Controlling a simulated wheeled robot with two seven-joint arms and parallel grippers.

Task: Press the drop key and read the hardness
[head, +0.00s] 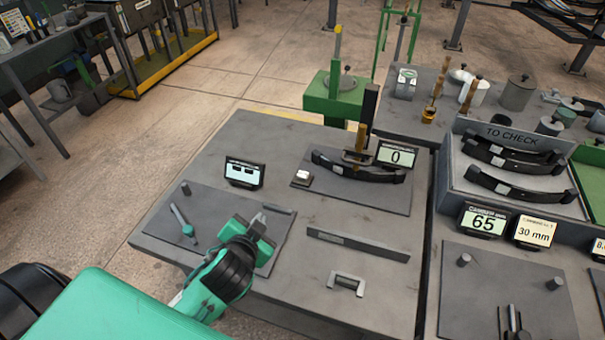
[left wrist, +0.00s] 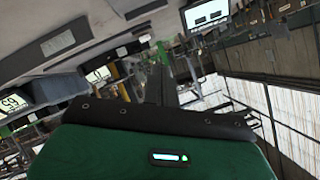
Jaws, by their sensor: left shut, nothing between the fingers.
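A small white key (head: 302,176) sits on the dark plate (head: 345,197) of a stand with a black post and a brass-coloured rod (head: 360,138). A dark curved leaf spring (head: 335,167) lies under the rod. A small display (head: 397,155) beside it reads 0. Another display (head: 243,173), left of the key, shows only dashes; it also appears in the left wrist view (left wrist: 207,13). My left gripper (head: 262,228) is shut and empty, above the front left plate, apart from the key. Its dark fingers (left wrist: 160,85) show in the left wrist view. My right gripper is not in view.
A grey bar (head: 358,244) and a U-shaped handle (head: 346,283) lie right of my gripper. A rod with a green end (head: 184,222) lies on the left plate. A rack marked TO CHECK (head: 512,140) holds several springs. A display (head: 482,221) reads 65.

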